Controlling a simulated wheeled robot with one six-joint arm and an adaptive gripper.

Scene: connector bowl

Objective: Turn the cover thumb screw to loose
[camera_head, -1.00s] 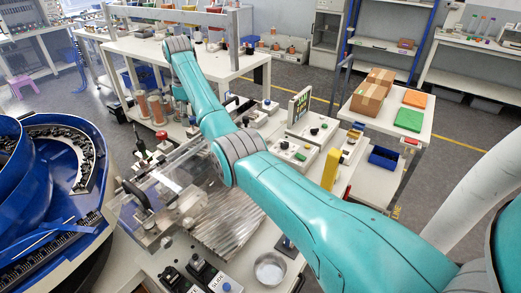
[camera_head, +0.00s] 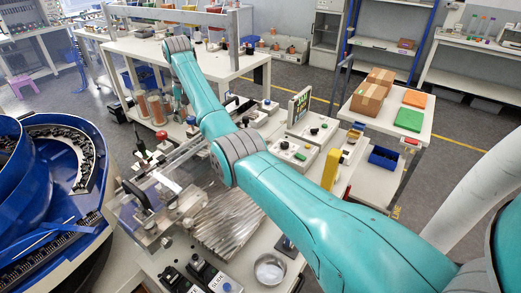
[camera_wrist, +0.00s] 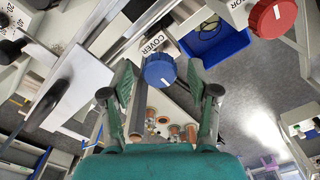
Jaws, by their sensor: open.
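The cover thumb screw is a blue round knob (camera_wrist: 160,70) with a white line on its face, beside a white label reading COVER (camera_wrist: 153,42) in the wrist view. My gripper (camera_wrist: 161,78) is open, with one finger to the left and one to the right of the blue knob. The knob appears between the fingertips, with a gap on both sides; I cannot tell how far it is in depth. In the head view my teal arm reaches over the bench, and neither the gripper nor the blue knob can be made out clearly.
A red knob (camera_wrist: 272,15) sits to the upper right in the wrist view, near a blue bin (camera_wrist: 215,38). A black handle (camera_wrist: 48,103) is at left. In the head view, a blue bowl feeder (camera_head: 30,190) stands left and a metal dish (camera_head: 269,268) lies at the front.

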